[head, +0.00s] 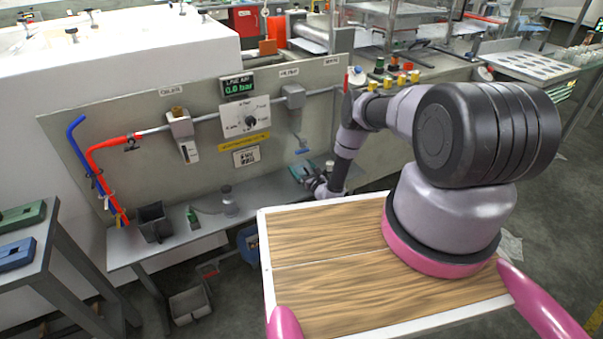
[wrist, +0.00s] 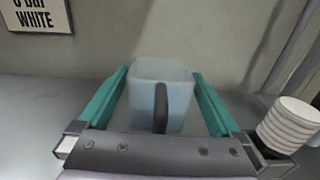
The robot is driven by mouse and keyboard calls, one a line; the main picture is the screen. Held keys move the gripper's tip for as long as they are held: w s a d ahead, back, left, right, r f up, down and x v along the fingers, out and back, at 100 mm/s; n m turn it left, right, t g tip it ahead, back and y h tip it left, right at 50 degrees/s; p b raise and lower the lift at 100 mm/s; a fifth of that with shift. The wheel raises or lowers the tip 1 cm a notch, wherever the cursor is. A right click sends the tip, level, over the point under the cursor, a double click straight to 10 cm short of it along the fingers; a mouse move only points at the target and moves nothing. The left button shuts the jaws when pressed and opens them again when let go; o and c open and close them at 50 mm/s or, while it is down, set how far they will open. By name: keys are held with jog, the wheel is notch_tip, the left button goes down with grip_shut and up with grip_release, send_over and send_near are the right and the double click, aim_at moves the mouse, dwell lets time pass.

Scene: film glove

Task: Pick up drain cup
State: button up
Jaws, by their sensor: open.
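The drain cup (wrist: 146,105) appears to be the pale grey-blue, square-sided vessel with a dark upright handle in the wrist view. It stands upright on the grey bench. My gripper (wrist: 160,74) is open, with one teal finger on each side of the cup. A narrow gap shows beside the cup on both sides, and the handle faces the palm. In the head view my gripper (head: 306,173) is low over the bench at the panel's foot. I cannot make out the cup there.
The grey panel (head: 215,100) rises behind the cup. On the bench (head: 190,238) farther left stand a dark bin (head: 153,222), a small green item (head: 193,217) and a grey cylindrical piece (head: 228,203).

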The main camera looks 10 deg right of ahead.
jog(key=c, duration=1.4)
jog(key=shift+o, duration=0.2)
jog(key=shift+r, duration=0.1)
jog(key=shift+s+d+r, duration=0.1)
jog(key=shift+r, duration=0.1)
notch_tip(320, 180, up, 7)
jog(key=v, duration=1.9)
jog(key=shift+s+f, duration=0.25)
jog(key=shift+s, duration=0.15)
